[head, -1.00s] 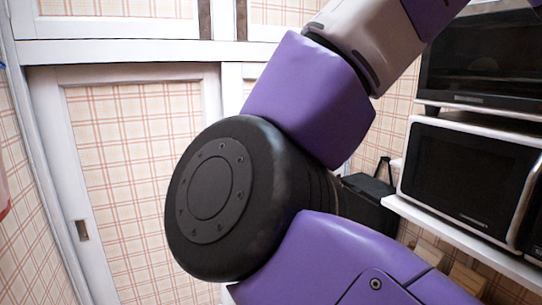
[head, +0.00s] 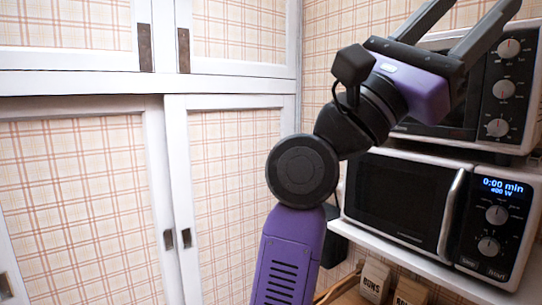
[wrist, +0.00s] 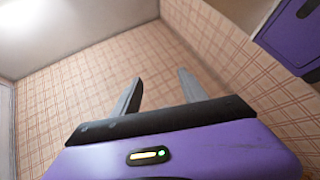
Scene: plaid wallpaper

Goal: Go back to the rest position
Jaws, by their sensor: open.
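My gripper (head: 470,22) is raised at the upper right in the head view, in front of the upper oven. Its two grey fingers point up and to the right, spread apart. In the wrist view my gripper (wrist: 160,92) shows both fingers apart with nothing between them, against plaid wallpaper and near the ceiling. My purple and black arm stands up from the bottom middle of the head view.
A microwave (head: 402,200) with a lit display stands on a white shelf (head: 400,258) at right. An upper oven (head: 508,75) sits above it. Labelled packages (head: 375,280) are below the shelf. White-framed plaid sliding doors (head: 75,200) fill the left.

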